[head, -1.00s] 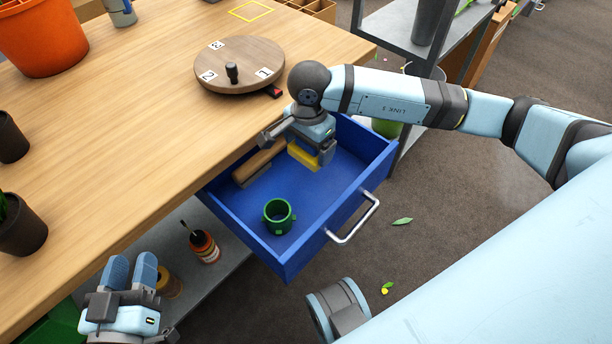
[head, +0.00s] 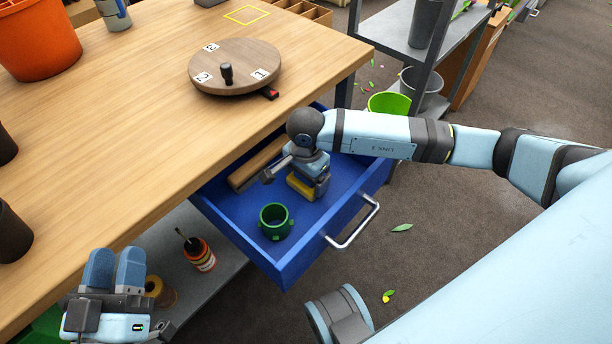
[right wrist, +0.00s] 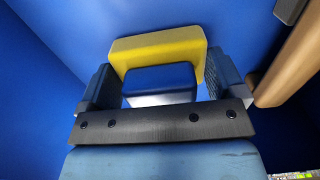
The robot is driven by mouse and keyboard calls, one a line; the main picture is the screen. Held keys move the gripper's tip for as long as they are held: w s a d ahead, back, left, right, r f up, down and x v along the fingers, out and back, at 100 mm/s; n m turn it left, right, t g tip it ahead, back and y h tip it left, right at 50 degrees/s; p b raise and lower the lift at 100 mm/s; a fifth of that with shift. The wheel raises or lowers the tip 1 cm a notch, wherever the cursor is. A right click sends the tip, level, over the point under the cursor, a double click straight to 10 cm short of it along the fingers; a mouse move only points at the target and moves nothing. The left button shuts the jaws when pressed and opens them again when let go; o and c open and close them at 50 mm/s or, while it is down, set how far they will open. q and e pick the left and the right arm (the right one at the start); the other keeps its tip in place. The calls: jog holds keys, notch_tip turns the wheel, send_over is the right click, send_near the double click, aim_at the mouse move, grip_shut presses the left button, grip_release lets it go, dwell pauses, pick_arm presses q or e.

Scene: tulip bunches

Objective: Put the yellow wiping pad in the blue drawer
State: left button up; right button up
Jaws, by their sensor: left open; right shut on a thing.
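The yellow wiping pad (head: 300,187) is inside the open blue drawer (head: 343,222), under my right gripper (head: 310,184). That gripper is shut on the pad. Whether the pad touches the drawer floor is hard to tell. My left gripper (head: 116,264) is open and empty at the lower left, in front of the table.
A green cup (head: 276,222) stands in the drawer near its front. A wooden-handled tool (head: 257,164) lies along the drawer's back left. A round numbered turntable (head: 235,66) stands on the table above.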

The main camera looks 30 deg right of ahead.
jog(key=shift+f, duration=0.2)
jog(key=o, duration=0.6)
pick_arm(q)
jog(key=shift+f, duration=0.2)
pick_arm(e)
jog(key=shift+r, duration=0.1)
jog(key=shift+r, duration=0.3)
notch_tip(320, 180, up, 3)
jog(key=shift+f+p, duration=0.15)
jog(key=shift+p, duration=0.5)
notch_tip(320, 180, up, 9)
jog(key=shift+p, duration=1.1)
pick_arm(q)
jog(key=f, duration=0.1)
jog(key=a+f+g+y, duration=0.1)
jog(key=f, duration=0.1)
jog(key=a+f+g+y, duration=0.1)
jog(key=shift+w+f, duration=0.15)
jog(key=shift+f, duration=0.15)
